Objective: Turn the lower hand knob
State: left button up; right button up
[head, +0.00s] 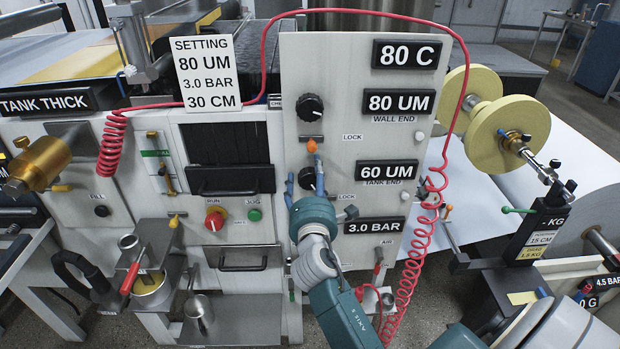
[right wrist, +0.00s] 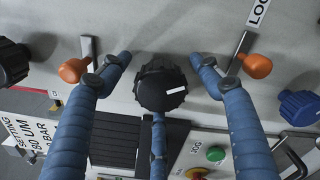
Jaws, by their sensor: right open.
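The lower hand knob (head: 306,178) is black and round, on the pale panel beside the 60 UM tank-end display (head: 388,173). In the right wrist view the lower knob (right wrist: 162,88) faces me with a white mark on its front. My right gripper (head: 304,174) is open, its blue fingers on either side of the lower knob. In the right wrist view the gripper (right wrist: 160,62) shows gaps between its two outer fingers and the knob; a third finger comes up from below, and I cannot tell whether it touches. My left gripper is not in view.
The upper black knob (head: 310,107) sits above. Orange-tipped lock levers (right wrist: 73,70) (right wrist: 257,66) stand close outside the two outer fingers. A blue knob (right wrist: 300,107) lies farther right in the wrist view. A red coiled hose (head: 412,262) hangs right of my arm.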

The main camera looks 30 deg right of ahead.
jog(key=shift+s+a, duration=0.1)
jog(key=v, duration=1.1)
jog(key=shift+s, duration=0.4)
jog(key=shift+a+f, duration=0.1)
